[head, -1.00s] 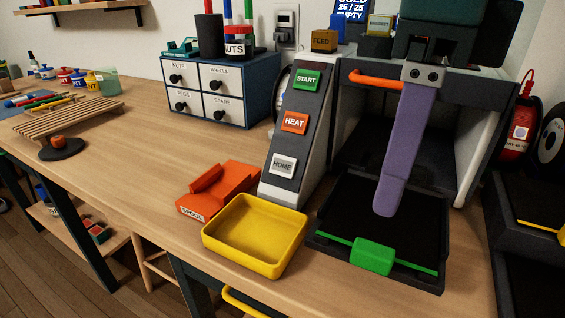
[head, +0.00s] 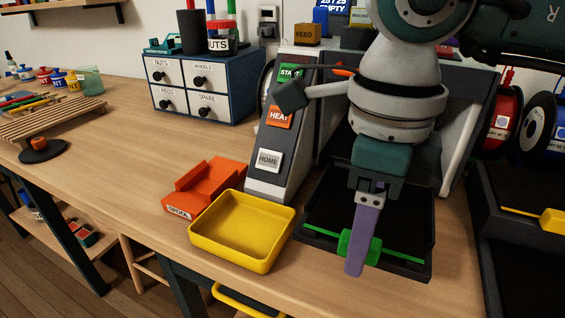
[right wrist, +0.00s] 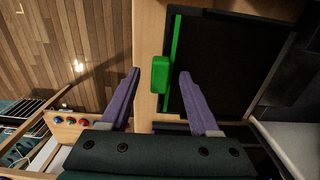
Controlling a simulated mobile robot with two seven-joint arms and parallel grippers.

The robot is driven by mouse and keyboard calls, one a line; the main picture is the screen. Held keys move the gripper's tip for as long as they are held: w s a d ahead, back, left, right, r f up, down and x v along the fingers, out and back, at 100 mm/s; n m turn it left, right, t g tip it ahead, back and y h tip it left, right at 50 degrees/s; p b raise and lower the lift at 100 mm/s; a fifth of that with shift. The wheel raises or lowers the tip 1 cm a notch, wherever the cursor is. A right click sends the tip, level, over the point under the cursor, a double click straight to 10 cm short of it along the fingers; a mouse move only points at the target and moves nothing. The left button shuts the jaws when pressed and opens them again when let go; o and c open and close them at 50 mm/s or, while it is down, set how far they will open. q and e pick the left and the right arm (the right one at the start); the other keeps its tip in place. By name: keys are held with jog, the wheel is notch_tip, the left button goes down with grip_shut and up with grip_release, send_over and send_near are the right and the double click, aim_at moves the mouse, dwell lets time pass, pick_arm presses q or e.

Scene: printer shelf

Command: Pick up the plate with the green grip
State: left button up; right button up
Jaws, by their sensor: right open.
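The dark plate (head: 405,205) lies flat in the printer's front, with a green strip along its front edge. Its green grip (head: 344,243) sits on that edge, partly hidden by a purple finger of my right gripper (head: 358,262). In the right wrist view the plate (right wrist: 235,55) is on the right and the green grip (right wrist: 160,74) shows between the two spread purple fingers of my right gripper (right wrist: 158,75). The gripper is open and empty, with a gap on either side of the grip in that view. My left gripper is not in view.
A yellow tray (head: 240,258) and an orange spool holder (head: 205,185) stand left of the plate. The sloped button panel (head: 268,160) rises behind them. Black shelving with a yellow-handled item (head: 550,220) is at right.

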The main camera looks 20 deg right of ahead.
jog(key=shift+c, duration=0.4)
grip_shut()
jog(key=shift+r, duration=0.15)
